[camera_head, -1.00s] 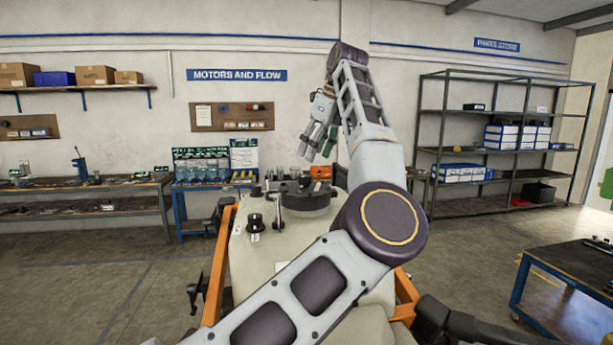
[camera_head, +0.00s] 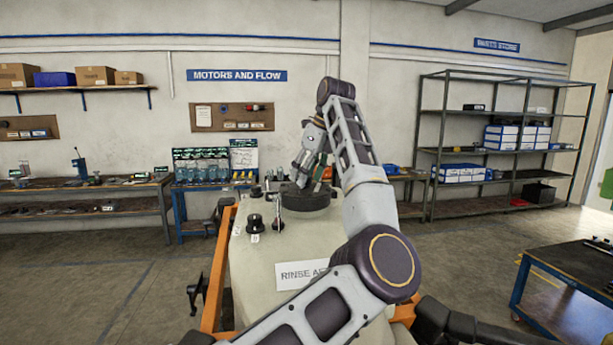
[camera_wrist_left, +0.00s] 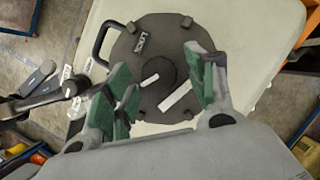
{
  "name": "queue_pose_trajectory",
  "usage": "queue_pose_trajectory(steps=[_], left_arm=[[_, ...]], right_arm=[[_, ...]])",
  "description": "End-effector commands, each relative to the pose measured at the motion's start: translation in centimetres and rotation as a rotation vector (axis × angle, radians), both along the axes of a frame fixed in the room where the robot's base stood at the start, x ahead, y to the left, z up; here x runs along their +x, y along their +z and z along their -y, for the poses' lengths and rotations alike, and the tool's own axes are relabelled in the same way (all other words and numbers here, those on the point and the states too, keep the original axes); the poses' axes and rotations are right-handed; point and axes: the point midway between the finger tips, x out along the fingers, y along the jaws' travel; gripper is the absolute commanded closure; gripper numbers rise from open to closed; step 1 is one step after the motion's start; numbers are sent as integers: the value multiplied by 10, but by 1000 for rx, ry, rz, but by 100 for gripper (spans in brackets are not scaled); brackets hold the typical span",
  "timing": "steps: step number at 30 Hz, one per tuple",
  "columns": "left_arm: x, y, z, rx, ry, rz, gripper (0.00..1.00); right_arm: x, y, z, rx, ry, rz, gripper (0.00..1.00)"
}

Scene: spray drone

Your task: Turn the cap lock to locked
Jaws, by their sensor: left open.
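The dark round cap (camera_head: 304,199) sits on top of the pale tank (camera_head: 250,282). In the left wrist view the cap (camera_wrist_left: 128,62) is a dark disc with lugs on its rim and a side handle. A dark central knob (camera_wrist_left: 154,72) stands on it, with white bars near it and a small white lettered label (camera_wrist_left: 156,38) towards the rim. My left gripper (camera_head: 311,174) is just above the cap, pointing down. In the wrist view its green-padded fingers (camera_wrist_left: 163,82) are open, apart on either side of the knob. No contact is clear. My right gripper is out of view.
A black knob (camera_head: 255,221) and an upright lever (camera_head: 279,212) stand on the tank left of the cap. Orange frame bars (camera_head: 219,265) flank the tank. A blue bench (camera_head: 200,187) with bottles stands behind. A blue-legged table (camera_head: 570,285) is at the right.

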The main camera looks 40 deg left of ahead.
Motion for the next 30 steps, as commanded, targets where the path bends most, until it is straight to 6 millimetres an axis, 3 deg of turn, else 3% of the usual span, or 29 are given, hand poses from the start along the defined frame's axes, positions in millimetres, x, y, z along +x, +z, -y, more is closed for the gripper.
queue_pose_trajectory(steps=[15,26,30], left_arm=[[0,-7,-3,1,-1,0,44],[0,-7,-3,1,-1,0,90],[0,-7,-3,1,-4,2,90]], right_arm=[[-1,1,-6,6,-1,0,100],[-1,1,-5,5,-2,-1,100],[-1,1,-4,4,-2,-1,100]])
